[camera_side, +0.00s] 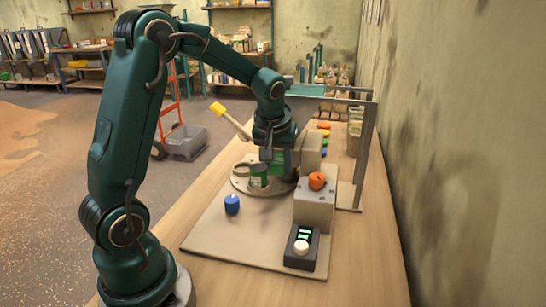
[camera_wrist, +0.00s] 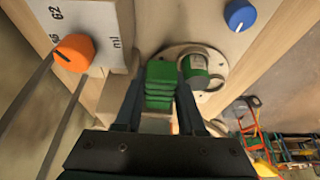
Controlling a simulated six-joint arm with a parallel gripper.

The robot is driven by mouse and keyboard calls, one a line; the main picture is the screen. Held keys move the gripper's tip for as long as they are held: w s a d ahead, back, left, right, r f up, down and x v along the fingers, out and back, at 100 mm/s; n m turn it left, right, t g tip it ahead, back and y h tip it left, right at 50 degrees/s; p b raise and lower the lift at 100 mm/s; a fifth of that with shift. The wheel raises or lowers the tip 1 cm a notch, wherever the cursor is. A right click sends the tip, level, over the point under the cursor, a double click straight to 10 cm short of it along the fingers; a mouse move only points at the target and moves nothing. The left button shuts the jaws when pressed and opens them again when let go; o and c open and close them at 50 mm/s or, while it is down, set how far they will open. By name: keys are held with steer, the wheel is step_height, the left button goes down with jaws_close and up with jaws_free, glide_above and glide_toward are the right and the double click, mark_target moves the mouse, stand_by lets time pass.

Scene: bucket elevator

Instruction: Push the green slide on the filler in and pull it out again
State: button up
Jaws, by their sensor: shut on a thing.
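The green slide (camera_wrist: 161,76) shows in the wrist view as a ribbed green block between my two fingers. My gripper (camera_wrist: 160,105) is shut on it. In the side view my gripper (camera_side: 268,157) points down over the back of the base plate, beside the beige filler body (camera_side: 310,152). A bit of green shows at the fingers there, but my wrist and fingers hide most of the slide. I cannot tell how far in the slide sits. A green can (camera_side: 258,176) with a pale label stands close by on a round disc (camera_side: 240,186); it also shows in the wrist view (camera_wrist: 197,65).
A grey box with an orange knob (camera_side: 316,181) and a dark switch box with a white button (camera_side: 301,247) stand at the right. A blue knob (camera_side: 232,204) is at the front left. A yellow-ended lever (camera_side: 218,108) sticks up behind. A metal frame (camera_side: 366,150) stands at the right.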

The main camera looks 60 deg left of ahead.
steer(key=shift+s+d, duration=1.85)
steer(key=shift+d, duration=0.1)
steer(key=shift+a, duration=0.1)
stand_by(0.6)
steer(key=o, duration=0.9)
steer(key=shift+o, duration=0.2)
steer(key=shift+r, duration=0.1)
